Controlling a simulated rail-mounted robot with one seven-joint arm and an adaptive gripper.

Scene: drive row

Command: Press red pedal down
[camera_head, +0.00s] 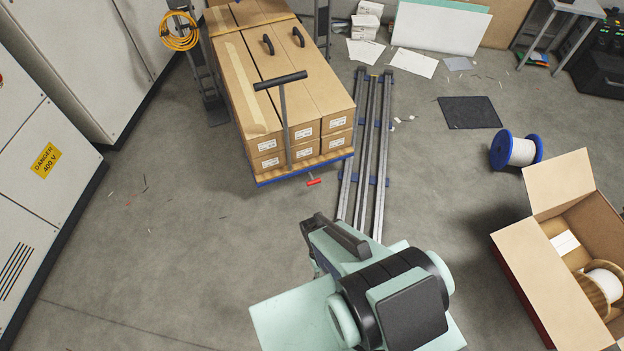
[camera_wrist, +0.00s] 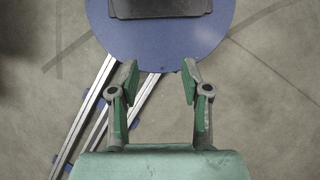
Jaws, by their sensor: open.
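The red pedal (camera_head: 314,182) is a small bar on a short lever. It sticks out low at the near end of a cart with a blue-edged deck (camera_head: 300,173), just right of the upright T-shaped handle (camera_head: 285,115). My gripper (camera_wrist: 159,66) is open and empty in the wrist view, its two green-padded fingers spread apart. It points down, and the pedal does not show in that view. In the head view my arm is at the bottom middle, on the near side of the pedal and apart from it; my fingertips are not clear there.
Cardboard boxes (camera_head: 270,85) are stacked on the cart. Metal rails (camera_head: 364,150) run along its right side. A blue-flanged spool (camera_head: 516,150) and an open carton (camera_head: 565,255) stand at right; cabinets (camera_head: 50,160) stand at left. The floor left of my arm is mostly free.

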